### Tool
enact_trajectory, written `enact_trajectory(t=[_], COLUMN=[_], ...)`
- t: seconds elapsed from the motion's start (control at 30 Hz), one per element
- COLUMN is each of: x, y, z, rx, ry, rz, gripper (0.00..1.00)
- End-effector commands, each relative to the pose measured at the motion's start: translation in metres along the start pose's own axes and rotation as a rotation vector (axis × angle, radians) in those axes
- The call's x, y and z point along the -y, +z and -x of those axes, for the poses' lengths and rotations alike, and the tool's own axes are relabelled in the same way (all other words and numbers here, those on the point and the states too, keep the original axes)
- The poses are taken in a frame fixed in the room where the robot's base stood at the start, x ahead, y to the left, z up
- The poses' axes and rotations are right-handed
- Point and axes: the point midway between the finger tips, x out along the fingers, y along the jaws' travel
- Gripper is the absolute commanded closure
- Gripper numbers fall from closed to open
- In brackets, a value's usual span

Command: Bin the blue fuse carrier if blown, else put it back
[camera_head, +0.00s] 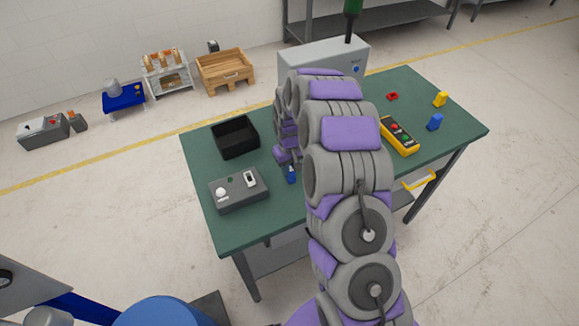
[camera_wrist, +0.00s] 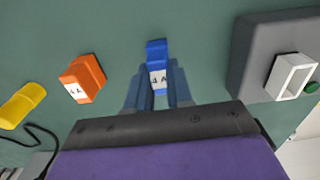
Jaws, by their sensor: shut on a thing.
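The blue fuse carrier (camera_wrist: 156,50) has a white label reading "4 A". It stands out between the fingers of my gripper (camera_wrist: 157,72), which is shut on it. In the head view the blue carrier (camera_head: 291,177) is at the end of my arm, over the green table, just right of the grey box (camera_head: 238,192). Whether it touches the table I cannot tell. The grey box has a white socket, a white dome and a green button or lamp; its socket (camera_wrist: 292,75) shows at right in the wrist view. The black open bin (camera_head: 219,131) stands behind the box. My arm hides the table's middle.
An orange "4 A" carrier (camera_wrist: 83,78) lies left of my gripper, with a yellow piece (camera_wrist: 22,105) and a black cable beyond. A yellow button box (camera_head: 400,137), a red piece (camera_head: 392,97), a yellow piece (camera_head: 440,99) and a blue piece (camera_head: 435,122) are at the table's right.

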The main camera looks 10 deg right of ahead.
Motion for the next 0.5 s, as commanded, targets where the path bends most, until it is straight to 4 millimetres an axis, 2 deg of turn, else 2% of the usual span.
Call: enact_trajectory(t=[0.2, 0.23, 0.5], x=[-0.0001, -0.0001, 0.0000], y=[0.0001, 0.0001, 0.0000], z=[-0.0043, -0.0045, -0.0042], rx=[0.000, 0.000, 0.000], ry=[0.000, 0.000, 0.000], rz=[0.000, 0.000, 0.000], gripper=[1.00, 0.78, 0.52])
